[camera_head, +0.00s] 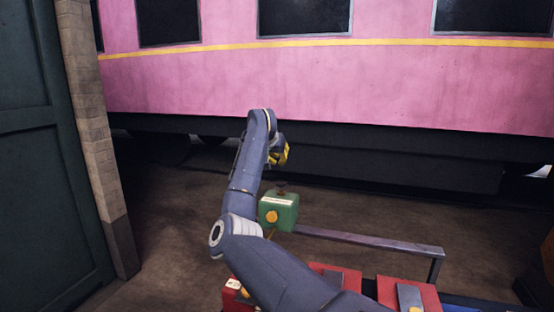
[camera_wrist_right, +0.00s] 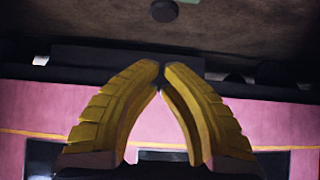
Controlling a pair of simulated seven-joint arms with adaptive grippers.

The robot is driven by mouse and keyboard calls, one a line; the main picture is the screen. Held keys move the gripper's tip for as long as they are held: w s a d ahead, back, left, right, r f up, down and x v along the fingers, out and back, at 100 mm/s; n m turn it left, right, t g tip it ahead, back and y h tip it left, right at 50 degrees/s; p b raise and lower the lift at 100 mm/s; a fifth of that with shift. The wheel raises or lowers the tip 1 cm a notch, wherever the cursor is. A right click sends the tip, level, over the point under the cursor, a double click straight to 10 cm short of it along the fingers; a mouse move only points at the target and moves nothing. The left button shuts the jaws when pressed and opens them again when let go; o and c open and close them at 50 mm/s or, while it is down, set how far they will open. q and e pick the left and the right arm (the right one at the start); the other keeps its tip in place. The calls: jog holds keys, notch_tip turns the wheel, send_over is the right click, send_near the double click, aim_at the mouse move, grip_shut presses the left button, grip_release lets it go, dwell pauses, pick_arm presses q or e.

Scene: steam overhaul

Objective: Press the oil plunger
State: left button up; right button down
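The green oil box (camera_head: 279,212) stands below my right gripper in the head view, with a yellow round part on its front and a pale label. The dark plunger (camera_head: 281,188) rises from its top. In the right wrist view a dark round knob (camera_wrist_right: 164,10) shows at the top edge, beside a sliver of green. My right gripper (camera_head: 278,155) is above the plunger and apart from it. Its yellow fingers (camera_wrist_right: 161,76) meet at the tips with nothing between them. My left gripper is not in view.
A grey rail (camera_head: 370,243) runs right from near the green box. Red blocks (camera_head: 408,292) with grey parts lie at the bottom, partly behind my right arm. A pink carriage (camera_head: 330,85) fills the back. A brick pillar (camera_head: 92,140) and dark green door (camera_head: 45,170) stand left.

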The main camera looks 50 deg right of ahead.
send_over(281, 182)
jog(key=f, duration=0.4)
jog(key=shift+d+f, duration=0.2)
jog(key=shift+d, duration=0.05)
notch_tip(281, 182, down, 2)
jog(key=shift+f, duration=0.95)
jog(key=shift+f, duration=0.1)
jog(key=shift+a+f, duration=0.1)
jog(key=shift+f, duration=1.25)
notch_tip(281, 182, up, 4)
jog(key=shift+w+r, duration=0.1)
jog(key=v, duration=1)
